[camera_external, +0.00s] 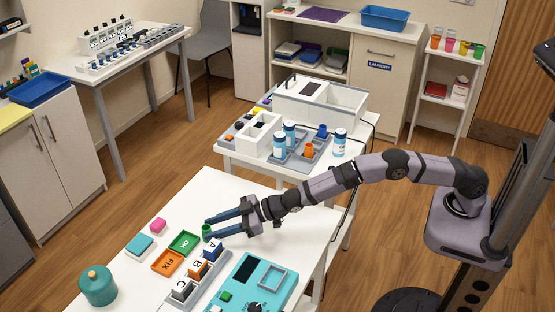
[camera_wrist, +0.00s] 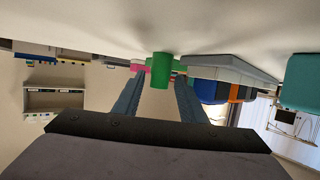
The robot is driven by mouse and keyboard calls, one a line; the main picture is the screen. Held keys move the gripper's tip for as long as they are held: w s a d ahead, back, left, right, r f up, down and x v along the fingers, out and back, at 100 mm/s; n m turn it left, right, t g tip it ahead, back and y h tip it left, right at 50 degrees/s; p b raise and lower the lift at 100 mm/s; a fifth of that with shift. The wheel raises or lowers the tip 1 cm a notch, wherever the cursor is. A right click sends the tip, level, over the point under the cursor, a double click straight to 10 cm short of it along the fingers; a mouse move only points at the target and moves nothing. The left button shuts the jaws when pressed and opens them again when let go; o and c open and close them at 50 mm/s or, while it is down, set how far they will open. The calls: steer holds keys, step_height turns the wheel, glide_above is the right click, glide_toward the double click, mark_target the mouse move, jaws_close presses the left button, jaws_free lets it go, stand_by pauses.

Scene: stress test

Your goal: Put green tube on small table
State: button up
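The green tube (camera_external: 207,232) stands on the white front table (camera_external: 308,229), right at the tips of my gripper (camera_external: 209,229). In the wrist view, which is upside down, the green tube (camera_wrist: 161,70) shows between the tips of my gripper (camera_wrist: 159,78), with a gap on each side. My gripper is open, low over the table. Which table is the small one is not clear: a smaller white table (camera_external: 235,159) stands behind the front one, and a narrow white stand (camera_external: 441,101) is at the back right.
Near the tube are a green OK tray (camera_external: 185,243), an orange FIX tray (camera_external: 167,263), a pink block (camera_external: 158,226) and a rack (camera_external: 194,291) with A, B, C blocks. The smaller table carries bottles (camera_external: 340,143), trays and a white box (camera_external: 318,101). Cups crowd the stand's top.

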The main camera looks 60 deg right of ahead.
jaws_close()
steer(key=shift+r, duration=0.1)
steer(key=shift+r, duration=0.75)
step_height(320, 180, up, 16)
steer(key=p, duration=1.2)
steer(key=shift+r, duration=0.2)
steer(key=shift+r+p, duration=0.55)
steer(key=shift+p, duration=0.25)
steer(key=shift+s+d+p, duration=0.1)
steer(key=shift+s+p, duration=0.05)
steer(key=shift+p, duration=0.2)
